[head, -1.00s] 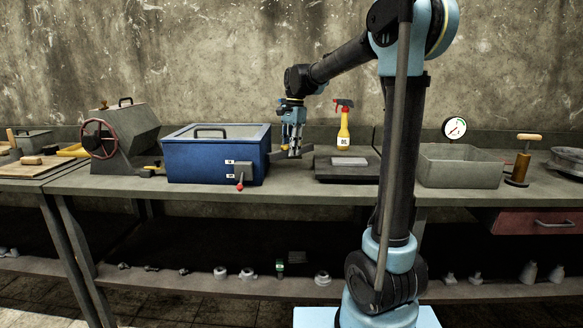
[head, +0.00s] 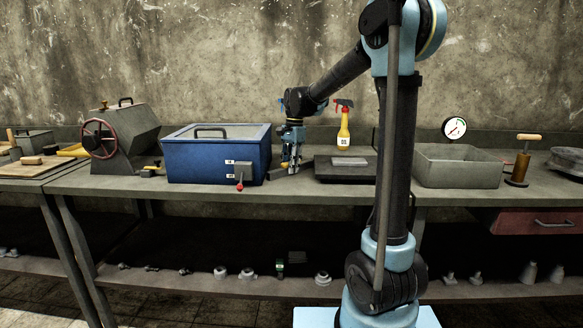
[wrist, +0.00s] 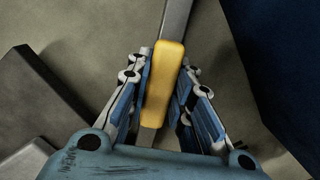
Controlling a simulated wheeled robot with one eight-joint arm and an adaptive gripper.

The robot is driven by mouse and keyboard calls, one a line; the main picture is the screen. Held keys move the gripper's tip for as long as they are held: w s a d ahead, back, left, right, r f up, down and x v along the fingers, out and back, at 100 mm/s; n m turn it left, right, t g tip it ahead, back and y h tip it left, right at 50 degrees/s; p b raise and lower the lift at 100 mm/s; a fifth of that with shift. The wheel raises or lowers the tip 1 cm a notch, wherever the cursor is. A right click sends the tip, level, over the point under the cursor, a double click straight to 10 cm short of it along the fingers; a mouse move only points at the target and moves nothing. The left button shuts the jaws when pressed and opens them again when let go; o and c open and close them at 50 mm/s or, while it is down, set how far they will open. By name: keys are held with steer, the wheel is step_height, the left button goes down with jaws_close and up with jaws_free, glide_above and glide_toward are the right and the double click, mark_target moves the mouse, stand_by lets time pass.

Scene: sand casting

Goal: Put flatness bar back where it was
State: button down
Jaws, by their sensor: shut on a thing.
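The flatness bar (wrist: 173,20) is a flat grey strip with a yellow grip (wrist: 165,85). My gripper (wrist: 164,95) is shut around the yellow grip in the wrist view, with grey metal showing beyond it at both ends. In the head view my gripper (head: 291,167) points down, low over the bench between the blue box and the dark flat plate. The bar is small and partly hidden by the fingers there. I cannot tell whether it touches the bench top.
The blue box (head: 205,162) stands close on the left, with a red-knobbed lever in front. The dark plate (head: 340,172) is close on the right, and a yellow spray bottle (head: 343,132) stands behind it. A grey tray (head: 457,172) stands farther right. Bare bench lies around my gripper.

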steer(key=c, duration=1.4)
jaws_free()
steer(key=shift+c, duration=0.2)
step_height(320, 180, up, 12)
steer(key=w+d, duration=0.1)
steer(key=shift+s, duration=0.1)
